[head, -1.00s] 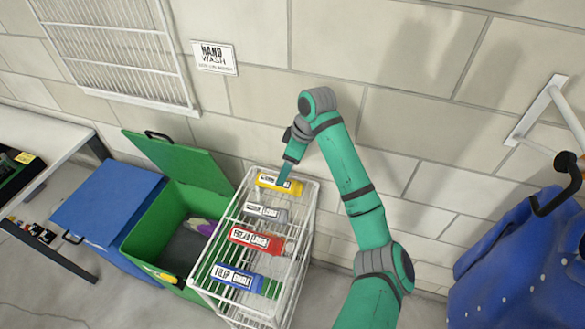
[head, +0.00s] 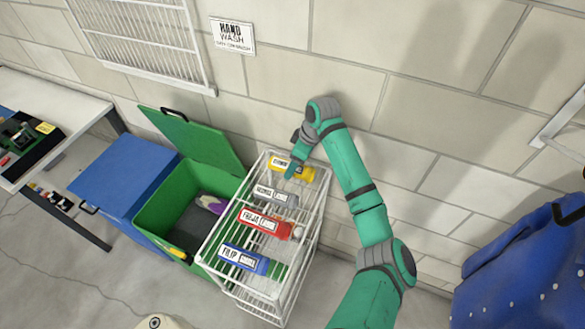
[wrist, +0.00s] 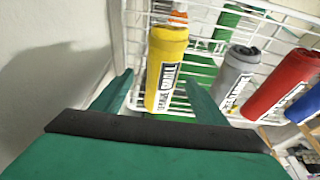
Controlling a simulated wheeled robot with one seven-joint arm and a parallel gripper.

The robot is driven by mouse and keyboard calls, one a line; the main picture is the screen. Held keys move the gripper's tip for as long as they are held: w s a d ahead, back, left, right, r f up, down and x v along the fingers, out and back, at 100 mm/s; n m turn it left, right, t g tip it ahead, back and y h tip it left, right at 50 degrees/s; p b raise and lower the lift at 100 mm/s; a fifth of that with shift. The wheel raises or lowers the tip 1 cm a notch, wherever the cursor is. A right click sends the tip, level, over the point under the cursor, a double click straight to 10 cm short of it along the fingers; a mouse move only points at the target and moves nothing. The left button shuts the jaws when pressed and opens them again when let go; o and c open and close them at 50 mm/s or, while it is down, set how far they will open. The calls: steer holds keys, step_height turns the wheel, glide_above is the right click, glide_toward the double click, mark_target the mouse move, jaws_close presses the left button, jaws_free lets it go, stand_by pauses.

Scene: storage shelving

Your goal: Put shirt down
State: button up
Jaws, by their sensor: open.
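A yellow rolled item (head: 291,168) with a white name label lies at the back end of the white wire rack's top (head: 313,205); I cannot tell if it is the shirt. In the wrist view, the yellow item (wrist: 168,65) lies on the wires between and beyond my open fingers. My gripper (head: 291,171) is open over the rack, close to the yellow item. I cannot tell whether a finger touches it. A blue cloth garment (head: 525,262) with white dots hangs at the right edge, away from my gripper.
Grey (head: 275,194), red (head: 265,222) and blue (head: 243,259) labelled items lie in a row nearer on the rack. An open green bin (head: 166,205) and a closed blue bin (head: 122,180) stand left. The wall (head: 290,75) is close behind.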

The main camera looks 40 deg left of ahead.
steer(key=shift+a+f, duration=0.2)
steer(key=shift+f, duration=0.45)
steer(key=c, duration=1.4)
steer(key=shift+o, duration=0.2)
steer(key=shift+r, duration=0.1)
